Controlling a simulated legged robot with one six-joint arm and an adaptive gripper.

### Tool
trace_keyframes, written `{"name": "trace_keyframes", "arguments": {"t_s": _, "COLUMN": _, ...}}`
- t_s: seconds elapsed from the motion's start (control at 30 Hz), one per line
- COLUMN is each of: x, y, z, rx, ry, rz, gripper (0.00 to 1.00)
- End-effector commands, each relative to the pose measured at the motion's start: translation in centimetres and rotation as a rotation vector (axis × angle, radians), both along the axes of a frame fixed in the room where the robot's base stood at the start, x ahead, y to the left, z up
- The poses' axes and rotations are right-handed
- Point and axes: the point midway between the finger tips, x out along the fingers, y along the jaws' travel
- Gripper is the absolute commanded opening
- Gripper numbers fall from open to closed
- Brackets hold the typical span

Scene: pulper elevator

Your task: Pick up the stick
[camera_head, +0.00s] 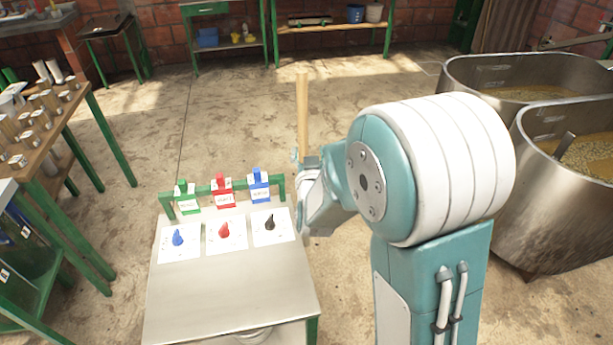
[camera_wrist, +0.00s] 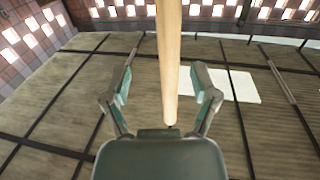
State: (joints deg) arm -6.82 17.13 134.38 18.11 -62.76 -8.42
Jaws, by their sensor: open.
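The stick (camera_head: 302,112) is a pale wooden rod standing upright beyond the right back corner of the metal control table in the head view. In the wrist view the stick (camera_wrist: 169,60) runs down from the top edge and its rounded end lies between the fingers. My gripper (camera_wrist: 165,88) is open, with one finger on each side of the stick and a visible gap to both. In the head view my arm hides most of my gripper (camera_head: 297,158), which is close to the stick's lower visible part.
The metal table (camera_head: 235,290) carries blue, red and black knobs with coloured tags behind them on a green rail. Steel tanks (camera_head: 575,200) of yellowish liquid stand at the right. A wooden bench (camera_head: 45,135) with several metal-capped blocks is at the left. The concrete floor behind is clear.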

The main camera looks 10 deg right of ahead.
Motion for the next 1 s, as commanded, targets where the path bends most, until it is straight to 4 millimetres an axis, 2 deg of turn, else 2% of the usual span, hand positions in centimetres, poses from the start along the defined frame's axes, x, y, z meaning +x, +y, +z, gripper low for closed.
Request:
{"name": "trace_keyframes", "arguments": {"t_s": 0.17, "x": 1.4, "y": 0.3, "z": -0.1, "rx": -0.004, "ry": 0.001, "rz": 0.003, "gripper": 0.77}}
{"name": "trace_keyframes", "arguments": {"t_s": 0.4, "x": 4.9, "y": -1.0, "z": -0.3, "rx": -0.001, "ry": 0.000, "rz": 0.002, "gripper": 0.77}}
{"name": "trace_keyframes", "arguments": {"t_s": 0.5, "x": 5.8, "y": -1.3, "z": -0.3, "rx": 0.001, "ry": 0.001, "rz": 0.002, "gripper": 0.77}}
{"name": "trace_keyframes", "arguments": {"t_s": 0.77, "x": 6.0, "y": -1.0, "z": -0.3, "rx": -0.002, "ry": 0.001, "rz": 0.004, "gripper": 0.77}}
{"name": "trace_keyframes", "arguments": {"t_s": 0.8, "x": 6.0, "y": -1.0, "z": -0.3, "rx": -0.002, "ry": 0.001, "rz": 0.004, "gripper": 0.59}}
{"name": "trace_keyframes", "arguments": {"t_s": 0.87, "x": 6.0, "y": -1.0, "z": -0.3, "rx": -0.002, "ry": 0.001, "rz": 0.004, "gripper": 0.32}}
{"name": "trace_keyframes", "arguments": {"t_s": 0.9, "x": 6.0, "y": -1.0, "z": -0.3, "rx": -0.002, "ry": 0.001, "rz": 0.004, "gripper": 0.14}}
{"name": "trace_keyframes", "arguments": {"t_s": 0.93, "x": 6.0, "y": -1.0, "z": -0.3, "rx": -0.002, "ry": 0.001, "rz": 0.004, "gripper": 0.01}}
{"name": "trace_keyframes", "arguments": {"t_s": 1.0, "x": 6.0, "y": -1.0, "z": -0.3, "rx": -0.002, "ry": 0.001, "rz": 0.003, "gripper": 0.00}}
